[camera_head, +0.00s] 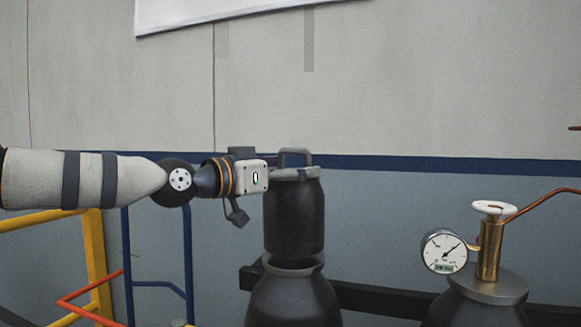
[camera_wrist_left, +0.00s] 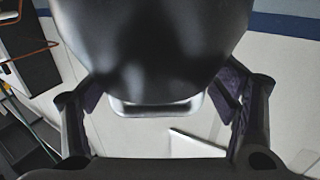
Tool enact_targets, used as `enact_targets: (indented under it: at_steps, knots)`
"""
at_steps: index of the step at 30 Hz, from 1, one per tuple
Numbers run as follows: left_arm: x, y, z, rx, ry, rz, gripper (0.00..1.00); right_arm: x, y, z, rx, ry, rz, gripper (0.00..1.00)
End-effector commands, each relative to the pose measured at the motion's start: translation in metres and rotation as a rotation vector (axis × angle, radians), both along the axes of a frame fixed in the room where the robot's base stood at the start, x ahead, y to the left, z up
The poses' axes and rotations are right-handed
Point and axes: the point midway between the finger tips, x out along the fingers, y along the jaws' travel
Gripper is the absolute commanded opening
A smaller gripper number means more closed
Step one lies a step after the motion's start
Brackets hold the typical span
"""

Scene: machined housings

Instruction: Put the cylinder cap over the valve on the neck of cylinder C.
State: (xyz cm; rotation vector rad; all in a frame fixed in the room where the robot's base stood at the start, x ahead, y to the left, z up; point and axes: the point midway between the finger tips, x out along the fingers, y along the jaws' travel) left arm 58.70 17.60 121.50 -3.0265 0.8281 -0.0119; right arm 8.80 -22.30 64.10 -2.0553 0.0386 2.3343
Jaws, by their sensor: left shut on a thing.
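The cylinder cap (camera_head: 294,215) is a black, upright can shape with a grey top and a handle loop. My left gripper (camera_head: 272,176) comes from the left and is shut on it near the top. In the left wrist view, the dark cap (camera_wrist_left: 155,45) fills the top, between the two fingers of my left gripper (camera_wrist_left: 160,92). A dark gas cylinder (camera_head: 292,302) stands directly below the cap, with no letter visible on it. The cap's lower rim is at the cylinder's neck collar (camera_head: 292,265); I cannot tell whether they touch. No valve shows there. My right gripper is out of view.
A second dark cylinder (camera_head: 478,306) at the right carries a brass valve (camera_head: 490,250) with a white handwheel, a gauge (camera_head: 444,251) and a copper pipe (camera_head: 545,200). A dark rail (camera_head: 380,299) runs behind the cylinders. Yellow rails (camera_head: 95,250) and blue rails (camera_head: 188,250) stand at the left.

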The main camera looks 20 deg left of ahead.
Motion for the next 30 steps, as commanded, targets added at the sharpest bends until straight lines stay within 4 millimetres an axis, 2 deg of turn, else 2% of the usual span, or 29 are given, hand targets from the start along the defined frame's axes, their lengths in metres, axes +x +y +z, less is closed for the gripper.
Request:
enact_targets:
  at_steps: [25, 26, 28, 30]
  knots:
    - [-0.001, 0.0, -0.017, -0.001, -0.005, 0.0, 0.18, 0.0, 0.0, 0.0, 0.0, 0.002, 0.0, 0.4]
    - [-0.001, 0.0, -0.017, -0.001, -0.006, 0.0, 0.84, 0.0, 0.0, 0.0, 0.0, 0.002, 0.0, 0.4]
    - [-0.001, 0.0, -0.017, -0.001, -0.005, 0.0, 1.0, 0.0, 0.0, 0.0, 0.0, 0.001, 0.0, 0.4]
    - [-0.001, 0.0, -0.017, 0.0, -0.004, 0.0, 1.0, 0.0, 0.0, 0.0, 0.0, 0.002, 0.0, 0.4]
